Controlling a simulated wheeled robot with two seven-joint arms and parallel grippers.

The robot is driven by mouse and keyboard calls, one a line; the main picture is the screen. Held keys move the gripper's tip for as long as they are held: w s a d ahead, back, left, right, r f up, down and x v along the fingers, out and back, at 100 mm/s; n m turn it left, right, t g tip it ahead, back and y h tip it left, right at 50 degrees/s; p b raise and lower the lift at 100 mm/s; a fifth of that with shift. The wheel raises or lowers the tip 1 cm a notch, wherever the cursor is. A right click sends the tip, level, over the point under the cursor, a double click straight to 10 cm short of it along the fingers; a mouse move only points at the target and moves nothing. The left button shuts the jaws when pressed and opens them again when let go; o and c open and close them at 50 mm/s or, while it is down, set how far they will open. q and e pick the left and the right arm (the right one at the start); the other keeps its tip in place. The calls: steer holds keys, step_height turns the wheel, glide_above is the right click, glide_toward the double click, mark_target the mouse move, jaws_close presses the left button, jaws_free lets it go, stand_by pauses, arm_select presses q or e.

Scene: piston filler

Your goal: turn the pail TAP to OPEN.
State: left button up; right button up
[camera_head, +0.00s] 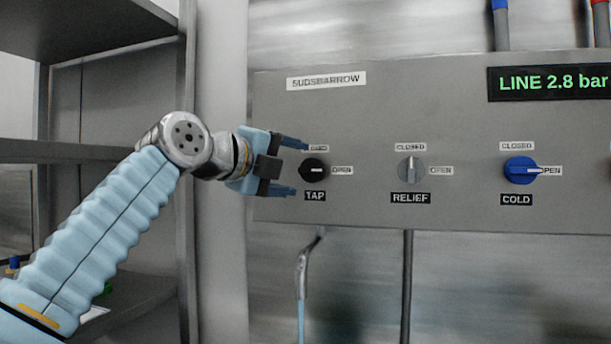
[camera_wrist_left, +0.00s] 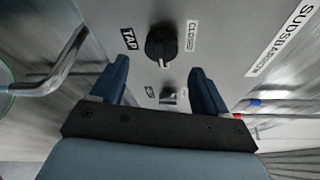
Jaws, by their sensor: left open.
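The TAP knob (camera_head: 314,169) is a round black knob on the grey panel, between its CLOSED label above and its OPEN label (camera_head: 342,170) at right. Its white mark lies level and points right, at OPEN. In the left wrist view the knob (camera_wrist_left: 160,44) stands beyond the fingertips, with the TAP label beside it. My left gripper (camera_head: 294,167) is open and empty, just left of the knob in the head view, its fingers one above and one below the knob's height. It appears clear of the knob. The left gripper's blue fingers also show in the wrist view (camera_wrist_left: 158,75). My right gripper is not in view.
The panel (camera_head: 450,215) also carries a grey RELIEF knob (camera_head: 411,170) pointing up at CLOSED and a blue COLD knob (camera_head: 520,170) pointing right. Metal shelving (camera_head: 186,75) stands at left.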

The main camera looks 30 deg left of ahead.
arm_select(q)
steer(key=s+a, duration=0.1)
steer(key=s, duration=0.6)
steer(key=shift+s+r, duration=0.35)
steer(key=shift+s, duration=0.05)
